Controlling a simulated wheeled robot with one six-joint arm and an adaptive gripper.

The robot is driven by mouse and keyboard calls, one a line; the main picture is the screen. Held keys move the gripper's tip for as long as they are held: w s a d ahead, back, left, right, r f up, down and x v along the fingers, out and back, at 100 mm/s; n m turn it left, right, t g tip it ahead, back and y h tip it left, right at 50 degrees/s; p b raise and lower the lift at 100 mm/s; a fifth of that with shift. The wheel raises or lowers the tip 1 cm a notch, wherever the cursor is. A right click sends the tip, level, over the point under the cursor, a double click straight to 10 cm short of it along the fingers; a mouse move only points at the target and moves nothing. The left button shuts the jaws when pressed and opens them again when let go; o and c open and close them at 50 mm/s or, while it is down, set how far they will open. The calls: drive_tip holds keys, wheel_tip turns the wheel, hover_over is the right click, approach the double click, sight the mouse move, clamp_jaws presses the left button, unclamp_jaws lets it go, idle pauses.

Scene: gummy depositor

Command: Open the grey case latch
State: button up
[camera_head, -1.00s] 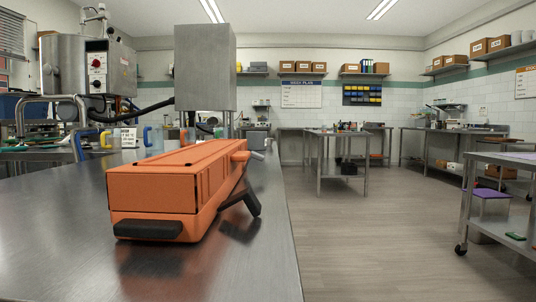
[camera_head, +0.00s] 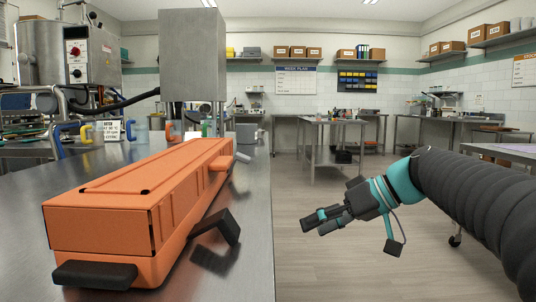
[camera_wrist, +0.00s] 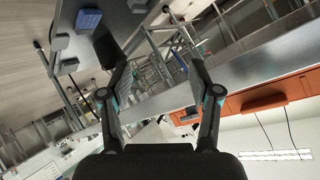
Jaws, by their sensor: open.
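A long orange case (camera_head: 130,195) lies on the steel table at the left in the head view. On its right side a dark angled lever (camera_head: 225,228) sticks out, and a small light-grey latch piece (camera_head: 242,157) shows farther back. A black handle (camera_head: 95,274) is on its near end. I cannot tell for sure which piece is the grey latch. My gripper (camera_head: 312,222) is open and empty, over the floor to the right of the case, apart from it. In the wrist view my gripper (camera_wrist: 158,75) shows both fingers spread, with the orange case (camera_wrist: 285,90) at the right.
The steel table's (camera_head: 255,250) right edge lies between the case and my gripper. The floor (camera_head: 330,200) right of the table is open, with other tables farther off.

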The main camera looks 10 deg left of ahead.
sight(248, 157)
drive_tip(key=w+a+r+n+g+y+p, duration=0.2)
drive_tip(key=w+a+r+n+g+y, duration=0.3)
drive_tip(key=w+r+n, duration=0.6)
drive_tip(key=shift+y, duration=0.7)
drive_tip(key=x, duration=1.3)
drive_tip(key=shift+s, duration=0.3)
